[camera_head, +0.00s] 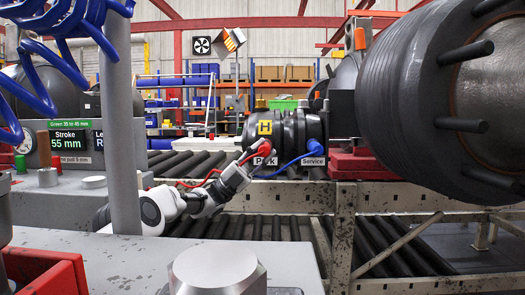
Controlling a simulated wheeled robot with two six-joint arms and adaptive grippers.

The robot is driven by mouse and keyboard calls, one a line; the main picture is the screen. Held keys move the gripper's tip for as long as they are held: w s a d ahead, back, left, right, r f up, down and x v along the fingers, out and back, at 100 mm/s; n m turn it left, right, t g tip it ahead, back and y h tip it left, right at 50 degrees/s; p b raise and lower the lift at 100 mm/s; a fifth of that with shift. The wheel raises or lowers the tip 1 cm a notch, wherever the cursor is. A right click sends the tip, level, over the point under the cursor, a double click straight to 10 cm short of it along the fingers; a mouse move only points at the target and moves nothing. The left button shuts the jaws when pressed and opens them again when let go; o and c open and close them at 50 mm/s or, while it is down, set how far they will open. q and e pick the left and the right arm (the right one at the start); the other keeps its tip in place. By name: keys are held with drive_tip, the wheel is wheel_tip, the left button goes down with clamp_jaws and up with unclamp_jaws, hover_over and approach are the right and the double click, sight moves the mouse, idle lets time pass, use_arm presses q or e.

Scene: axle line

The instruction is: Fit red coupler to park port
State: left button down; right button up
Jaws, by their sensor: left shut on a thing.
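The red coupler (264,149) is at the park port of the dark brake chamber (285,128), just above the "Park" label (266,161). Whether it is fully seated cannot be told at this size. A red hose (197,184) trails from it to the left. My left gripper (253,164) reaches up from the lower left and is shut on the red coupler. Its fingers hide part of the coupler. A blue coupler (315,148) with a blue hose sits above the "Service" label (313,162). My right gripper is out of view.
A large dark wheel hub with studs (415,90) fills the upper right. A roller conveyor (250,228) runs below the chamber. A grey post (119,140) and blue coiled hose (60,55) stand close on the left. A red bin (50,275) is at the lower left.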

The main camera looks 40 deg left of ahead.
use_arm(q)
drive_tip(key=shift+w, duration=0.15)
drive_tip(key=shift+w+a+p, duration=0.55)
drive_tip(key=shift+w+p, duration=0.05)
drive_tip(key=shift+p, duration=0.2)
drive_tip(key=c, duration=0.8)
unclamp_jaws()
drive_tip(key=shift+o, duration=0.2)
drive_tip(key=v, duration=1.2)
